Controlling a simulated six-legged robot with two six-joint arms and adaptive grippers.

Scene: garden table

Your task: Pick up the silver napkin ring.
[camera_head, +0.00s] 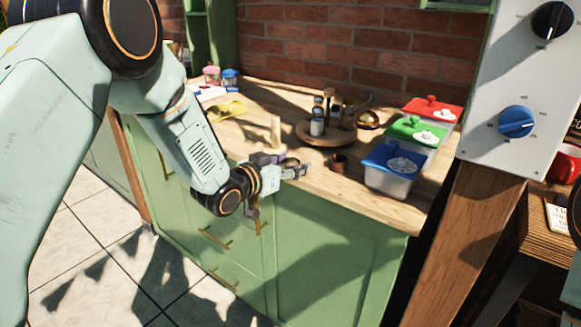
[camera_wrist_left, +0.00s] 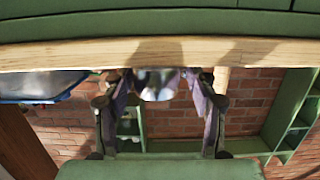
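My left gripper (camera_head: 283,168) is at the front edge of the wooden worktop, beside a short upright wooden post (camera_head: 276,131). In the left wrist view, which looks upside down, its two purple-padded fingers (camera_wrist_left: 158,80) stand apart. A shiny silver rounded thing, likely the silver napkin ring (camera_wrist_left: 157,86), shows between the fingertips. Narrow gaps seem to remain on both sides; contact cannot be made out. In the head view I cannot pick out the ring; the gripper seems to cover that spot. My right gripper is not in view.
A small copper cup (camera_head: 338,164) stands just right of the gripper. Lidded tubs with blue (camera_head: 391,178), green (camera_head: 414,130) and red (camera_head: 432,108) tops stand farther right. A round wooden tray (camera_head: 303,131) with jars is behind. Yellow glasses (camera_head: 232,110) lie at left.

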